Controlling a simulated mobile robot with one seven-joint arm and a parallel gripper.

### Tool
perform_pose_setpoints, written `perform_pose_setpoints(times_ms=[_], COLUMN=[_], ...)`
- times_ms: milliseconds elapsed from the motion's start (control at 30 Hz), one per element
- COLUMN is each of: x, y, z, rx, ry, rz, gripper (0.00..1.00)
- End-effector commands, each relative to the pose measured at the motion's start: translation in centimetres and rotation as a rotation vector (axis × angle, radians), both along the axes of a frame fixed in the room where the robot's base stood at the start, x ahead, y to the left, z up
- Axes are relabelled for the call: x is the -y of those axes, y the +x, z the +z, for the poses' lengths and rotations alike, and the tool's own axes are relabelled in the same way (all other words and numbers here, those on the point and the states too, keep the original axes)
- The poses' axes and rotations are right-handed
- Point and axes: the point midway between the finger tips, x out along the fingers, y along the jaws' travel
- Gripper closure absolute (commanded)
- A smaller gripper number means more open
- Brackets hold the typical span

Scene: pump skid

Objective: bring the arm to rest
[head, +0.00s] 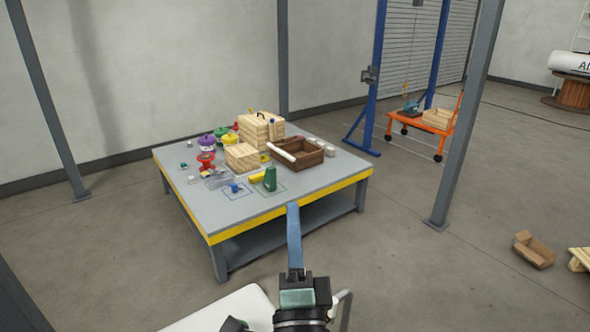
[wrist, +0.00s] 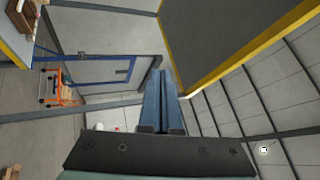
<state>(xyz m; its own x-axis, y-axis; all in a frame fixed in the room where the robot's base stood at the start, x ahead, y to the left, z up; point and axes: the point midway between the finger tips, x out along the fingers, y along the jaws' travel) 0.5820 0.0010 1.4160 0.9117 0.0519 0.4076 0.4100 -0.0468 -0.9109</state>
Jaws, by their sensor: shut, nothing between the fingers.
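My gripper (head: 293,208) shows in the head view at the bottom centre, in front of the near edge of the table. Its long blue fingers are together with nothing between them. The fingers also show in the wrist view (wrist: 161,78), side by side and closed. The gripper appears clear of the table (head: 205,208) and of the things on it.
The grey table has a yellow edge and holds a wooden tray (head: 310,158), a green container (head: 270,179), wooden boxes (head: 242,157) and several small items. A grey post (head: 466,120) stands to the right. An orange cart (head: 432,120) is behind it. An open carton (head: 534,251) lies on the floor.

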Motion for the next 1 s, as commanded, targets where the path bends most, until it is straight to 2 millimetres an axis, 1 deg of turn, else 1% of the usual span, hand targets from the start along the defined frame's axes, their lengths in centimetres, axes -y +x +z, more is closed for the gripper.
perform_pose_setpoints(times_ms=[33,67,100,167,200,267,300,400,500,600,700,1000], x=[-1.2,-1.7,-2.4,-3.0,-3.2,-3.2,-2.9,-1.9,-0.8,-0.1,0.2,0.1], y=[-0.6,-1.1,-1.9,-3.4,-4.5,-6.3,-7.5,-10.5,-12.7,-13.9,-14.3,-14.2], z=[3.5,5.5,8.0,11.4,13.4,16.0,17.6,20.5,22.2,23.1,23.4,23.4], rx=[0.091,0.134,0.187,0.258,0.298,0.343,0.363,0.381,0.371,0.357,0.350,0.350], ry=[-0.168,-0.269,-0.399,-0.583,-0.697,-0.848,-0.932,-1.090,-1.179,-1.220,-1.234,-1.233], rz=[-0.032,-0.061,-0.110,-0.204,-0.279,-0.401,-0.486,-0.682,-0.827,-0.904,-0.930,-0.927], gripper=[1.00,1.00,1.00,1.00,1.00,1.00,1.00,1.00,1.00,1.00,1.00,1.00])
